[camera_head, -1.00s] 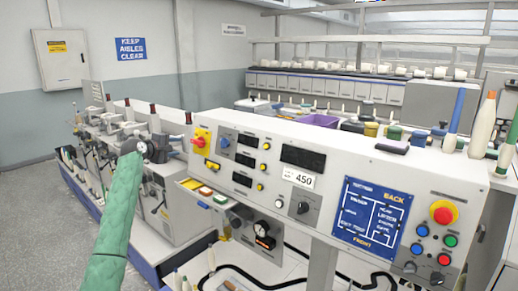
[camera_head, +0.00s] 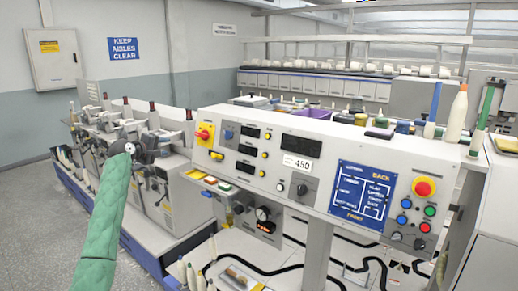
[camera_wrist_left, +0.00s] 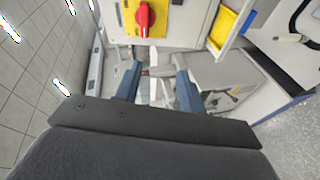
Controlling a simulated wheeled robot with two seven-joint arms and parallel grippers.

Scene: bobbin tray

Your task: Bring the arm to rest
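My left arm, in a green sleeve, comes in from the lower left of the head view. Its dark left gripper (camera_head: 146,150) is in front of the row of spindle units at the left. In the left wrist view the two blue-grey fingers of the left gripper (camera_wrist_left: 157,80) stand apart with nothing held between them. Machine parts show beyond the fingers, apart from them as far as I can tell. I do not see my right gripper in either view.
A control panel (camera_head: 325,160) with knobs and a red stop button (camera_head: 424,188) fills the middle and right. A yellow bin (camera_wrist_left: 224,28) and a red knob (camera_wrist_left: 145,16) show in the left wrist view. Black cables lie below the panel. Free floor (camera_head: 30,215) is at the left.

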